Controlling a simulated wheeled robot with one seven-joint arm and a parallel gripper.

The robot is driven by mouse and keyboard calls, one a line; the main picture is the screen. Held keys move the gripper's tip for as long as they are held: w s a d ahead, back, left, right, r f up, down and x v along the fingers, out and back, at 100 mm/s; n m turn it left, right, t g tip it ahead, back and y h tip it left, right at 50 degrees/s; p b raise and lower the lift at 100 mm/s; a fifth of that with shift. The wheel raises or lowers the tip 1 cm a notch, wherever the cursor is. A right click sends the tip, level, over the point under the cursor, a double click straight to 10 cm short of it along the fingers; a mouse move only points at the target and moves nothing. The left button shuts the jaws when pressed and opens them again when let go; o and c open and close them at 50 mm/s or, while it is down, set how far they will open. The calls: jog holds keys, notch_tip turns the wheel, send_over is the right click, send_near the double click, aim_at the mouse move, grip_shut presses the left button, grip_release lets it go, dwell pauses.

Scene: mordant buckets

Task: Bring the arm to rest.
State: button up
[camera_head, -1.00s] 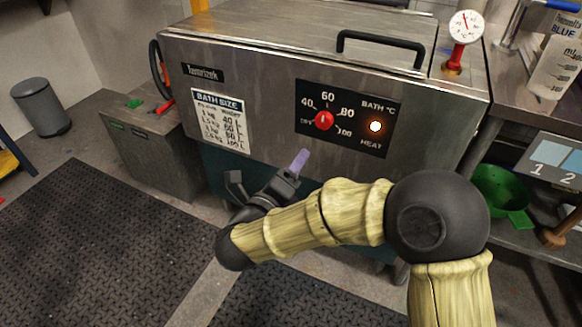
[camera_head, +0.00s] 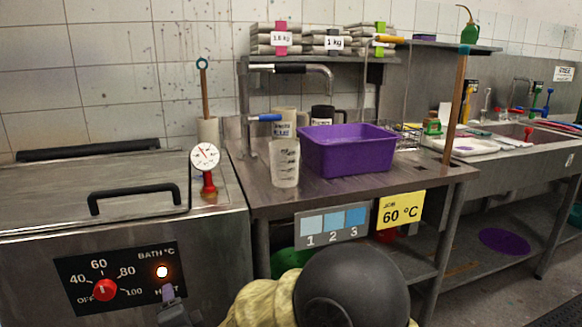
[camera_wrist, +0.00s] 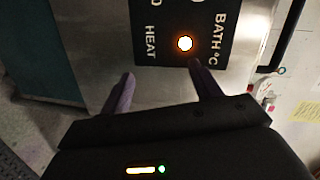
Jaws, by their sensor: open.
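My gripper (camera_wrist: 160,88) is open and empty in the wrist view, its two purple-grey fingers apart in front of the steel bath's control panel (camera_wrist: 180,30). In the head view only one fingertip of my gripper (camera_head: 171,298) shows, just below the lit orange heat lamp (camera_head: 162,271). I cannot tell whether it touches the panel. My black and pale yellow arm fills the bottom middle of the head view.
The steel bath (camera_head: 215,262) has a closed lid with a black handle (camera_head: 135,197). A steel table (camera_head: 265,200) at its right holds a purple tub (camera_head: 347,150) and a clear measuring beaker (camera_head: 285,163). A dial thermometer (camera_head: 205,160) stands at the bath's right edge. A sink (camera_head: 500,135) is further right.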

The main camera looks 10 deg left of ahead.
jog(key=w+d+f+n+g+h, duration=0.2)
jog(key=w+d+n+h, duration=0.15)
jog(key=d, duration=0.85)
jog(key=w+d+f+n+g+h, duration=0.15)
jog(key=w+d, duration=0.25)
jog(key=d, duration=0.7)
jog(key=s+d+f+n+g+h, duration=0.15)
jog(key=s+d, duration=0.25)
jog(key=d, duration=0.5)
jog(key=s+d+f+g+h+p, duration=0.15)
jog(key=s+d, duration=0.25)
jog(key=d, duration=0.4)
jog(key=s+d+f+n+g+h, duration=0.1)
jog(key=s+d+g+h, duration=0.2)
jog(key=d, duration=0.6)
notch_tip(320, 180, up, 38)
jog(key=s+y+p, duration=0.1)
jog(key=p, duration=3.7)
jog(key=shift+s+r, duration=0.15)
jog(key=shift+s, duration=0.15)
